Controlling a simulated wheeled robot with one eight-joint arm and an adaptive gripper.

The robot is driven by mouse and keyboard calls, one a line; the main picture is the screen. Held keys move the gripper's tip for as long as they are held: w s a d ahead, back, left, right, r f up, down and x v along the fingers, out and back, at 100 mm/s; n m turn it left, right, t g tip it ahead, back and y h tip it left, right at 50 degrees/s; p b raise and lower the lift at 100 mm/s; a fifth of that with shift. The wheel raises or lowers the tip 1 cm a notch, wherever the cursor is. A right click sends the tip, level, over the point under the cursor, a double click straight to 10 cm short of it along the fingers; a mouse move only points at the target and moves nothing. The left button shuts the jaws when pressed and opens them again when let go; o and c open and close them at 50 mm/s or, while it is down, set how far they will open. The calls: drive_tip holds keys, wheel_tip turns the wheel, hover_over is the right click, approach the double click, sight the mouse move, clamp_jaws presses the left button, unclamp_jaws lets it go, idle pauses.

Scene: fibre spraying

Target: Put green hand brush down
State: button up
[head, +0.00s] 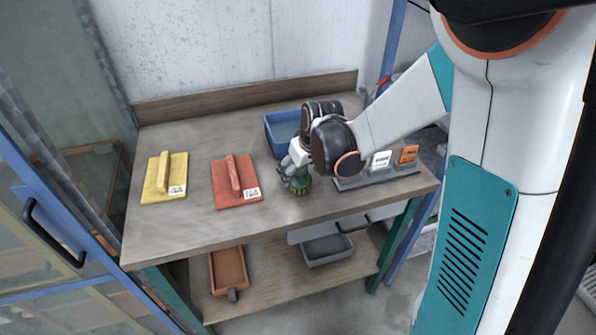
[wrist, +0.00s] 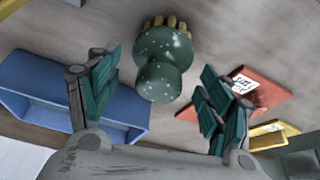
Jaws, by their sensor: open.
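The green hand brush (head: 299,182) stands on the wooden table, bristles down, to the right of the red float. In the wrist view the green brush (wrist: 160,66) shows its rounded, white-speckled handle, with tan bristles at its far end. My gripper (wrist: 160,88) is open, with its teal-padded fingers spread to either side of the brush and apart from it. In the head view my gripper (head: 292,164) is just above and behind the brush and partly hidden by my wrist.
A blue bin (head: 281,128) stands behind my gripper. A red float (head: 235,182) and a yellow float (head: 164,178) lie to the left. A grey holder with cards (head: 378,178) is at the right. The table's front left is clear. A lower shelf holds a grey tray (head: 327,250).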

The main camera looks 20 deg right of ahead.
drive_tip(key=s+r+m+t+p, duration=0.1)
drive_tip(key=s+r+p, duration=0.2)
drive_tip(key=s+r, duration=1.15)
drive_tip(key=s+r+m+t, duration=0.1)
drive_tip(key=s+r, duration=0.2)
drive_tip(key=s, duration=0.5)
drive_tip(key=shift+s+r+m+t+h, duration=0.2)
drive_tip(key=shift+r+m+t+h, duration=0.1)
drive_tip(key=shift+t+h, duration=0.1)
drive_tip(key=shift+o, duration=0.4)
